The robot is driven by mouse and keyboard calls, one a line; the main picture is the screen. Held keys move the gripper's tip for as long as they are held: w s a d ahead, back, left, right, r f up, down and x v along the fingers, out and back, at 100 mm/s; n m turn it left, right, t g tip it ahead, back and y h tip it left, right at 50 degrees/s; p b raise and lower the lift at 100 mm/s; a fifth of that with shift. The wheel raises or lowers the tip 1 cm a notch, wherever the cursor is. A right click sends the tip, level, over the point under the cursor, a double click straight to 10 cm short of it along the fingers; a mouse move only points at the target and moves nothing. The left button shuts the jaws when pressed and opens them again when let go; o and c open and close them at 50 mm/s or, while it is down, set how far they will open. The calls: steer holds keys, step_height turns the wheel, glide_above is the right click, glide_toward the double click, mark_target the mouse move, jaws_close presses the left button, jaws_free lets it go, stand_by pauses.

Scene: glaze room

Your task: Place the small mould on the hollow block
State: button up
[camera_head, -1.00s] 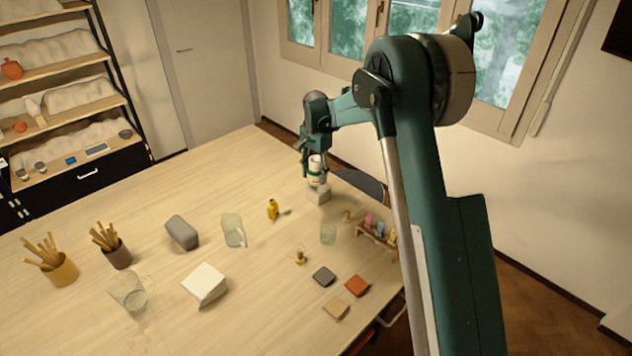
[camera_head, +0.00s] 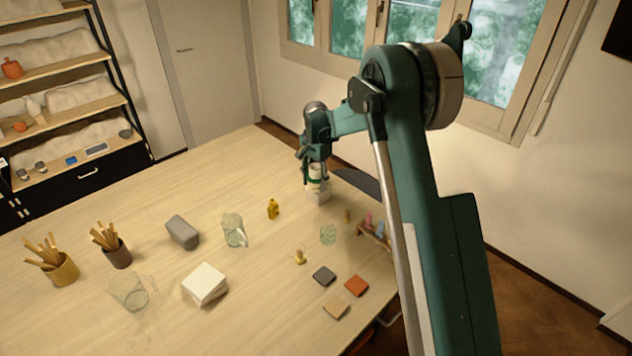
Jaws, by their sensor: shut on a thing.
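The small mould (camera_head: 315,172) is a whitish piece with a green band, upright between the fingers of my gripper (camera_head: 315,181). My gripper points down and is shut on it. The hollow block (camera_head: 320,198) is a pale grey block standing on the table directly below. The mould's lower end is at the block's top; I cannot tell whether they touch. The fingers cover part of the mould, and the block's opening cannot be seen.
A glass beaker (camera_head: 328,235), a rack of small bottles (camera_head: 375,236) and a small brass-coloured piece (camera_head: 299,256) are nearer. A dark chair (camera_head: 357,183) is behind the table edge. The table's left rear is clear.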

steer(key=shift+f, duration=0.1)
steer(key=o, duration=1.1)
steer(key=shift+c, duration=0.2)
step_height(320, 180, up, 12)
steer(key=shift+r+b, duration=0.15)
steer(key=shift+b, duration=0.2)
stand_by(0.4)
